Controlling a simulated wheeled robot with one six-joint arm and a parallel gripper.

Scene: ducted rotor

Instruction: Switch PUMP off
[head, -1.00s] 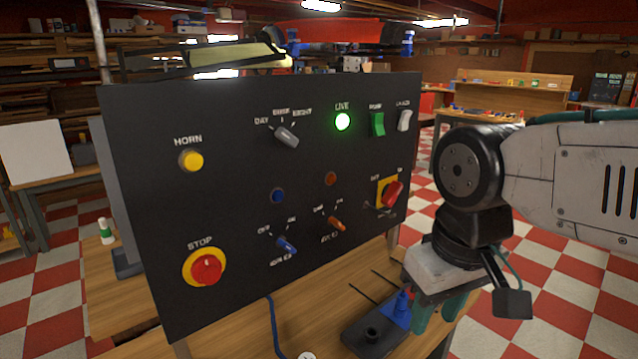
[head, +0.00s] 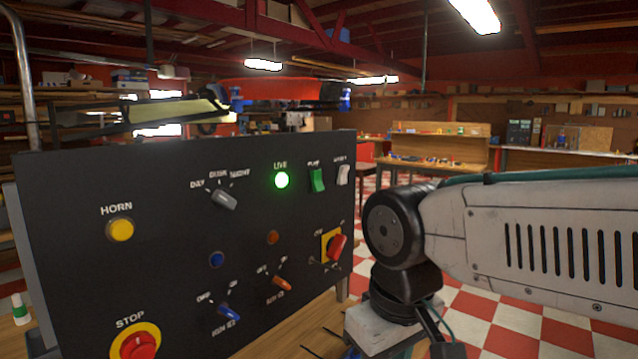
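The green rocker switch (head: 318,180) sits near the top right of the black control panel (head: 90,200); its small label above looks like PUMP, though blurred. A round green lamp (head: 281,181) labelled LIVE glows to its left. A white rocker (head: 343,174) sits just to its right, its label too blurred to read surely. My gripper (head: 385,338) hangs at the bottom edge of the head view, to the right of and below the panel, apart from the switch. Its fingers are cut off by the frame, so whether it is open cannot be seen.
The panel also bears a yellow HORN button (head: 120,230), a red STOP button (head: 137,344), a grey DAY/NIGHT selector (head: 224,198), blue and orange knobs, and a red rotary handle (head: 337,246) on yellow.

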